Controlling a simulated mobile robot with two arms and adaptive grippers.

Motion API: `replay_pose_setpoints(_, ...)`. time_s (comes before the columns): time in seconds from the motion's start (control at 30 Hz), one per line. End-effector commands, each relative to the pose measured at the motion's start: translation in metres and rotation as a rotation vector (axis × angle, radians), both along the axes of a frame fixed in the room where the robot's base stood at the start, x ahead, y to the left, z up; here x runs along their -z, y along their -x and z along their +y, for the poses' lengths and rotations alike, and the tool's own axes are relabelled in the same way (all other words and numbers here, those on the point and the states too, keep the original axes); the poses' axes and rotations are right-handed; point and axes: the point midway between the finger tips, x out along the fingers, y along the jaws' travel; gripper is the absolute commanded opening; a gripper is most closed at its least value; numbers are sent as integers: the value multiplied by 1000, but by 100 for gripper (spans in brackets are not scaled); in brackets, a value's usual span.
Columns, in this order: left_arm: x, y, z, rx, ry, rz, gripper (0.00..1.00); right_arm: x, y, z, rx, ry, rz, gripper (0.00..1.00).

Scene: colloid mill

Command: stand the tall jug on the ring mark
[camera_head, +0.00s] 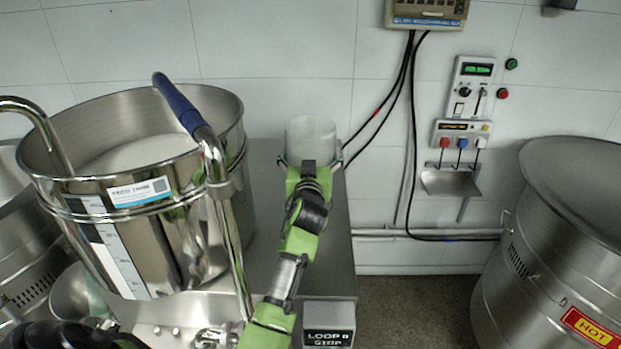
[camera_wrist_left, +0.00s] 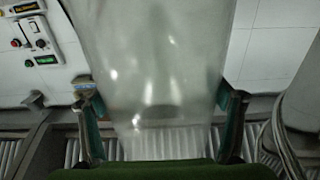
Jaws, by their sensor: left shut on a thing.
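The tall jug (camera_head: 311,136) is pale and translucent. It is at the far end of the steel bench (camera_head: 333,222), close to the tiled wall, and looks upright. My left gripper (camera_head: 309,163) is at its near side, shut on it. In the left wrist view the jug (camera_wrist_left: 158,65) fills the middle, with one finger of my left gripper (camera_wrist_left: 162,125) on each side of it. I cannot tell whether the jug's base touches the bench. No ring mark shows. My right gripper is not in view.
A large steel hopper (camera_head: 180,225) with a blue-handled pipe (camera_head: 180,103) stands left of my arm. Black cables (camera_head: 392,98) hang on the wall right of the jug. A big drum marked HOT (camera_head: 520,265) stands at the right. A LOOP STOP sign (camera_head: 329,337) is near the front.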

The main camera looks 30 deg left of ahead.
Motion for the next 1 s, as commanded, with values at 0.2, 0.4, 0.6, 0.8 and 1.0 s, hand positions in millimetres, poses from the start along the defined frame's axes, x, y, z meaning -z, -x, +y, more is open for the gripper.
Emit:
replay_pose_setpoints(0.2,17,0,0,0,-3,-2,58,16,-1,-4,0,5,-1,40)
replay_pose_setpoints(0.4,42,0,0,1,-3,-3,58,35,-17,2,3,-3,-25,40)
replay_pose_setpoints(0.6,41,0,0,1,-3,-4,58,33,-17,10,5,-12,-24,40)
replay_pose_setpoints(0.8,46,0,0,1,-2,-3,58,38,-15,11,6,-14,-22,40)
replay_pose_setpoints(1.0,46,0,0,1,-1,-2,100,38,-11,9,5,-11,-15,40)
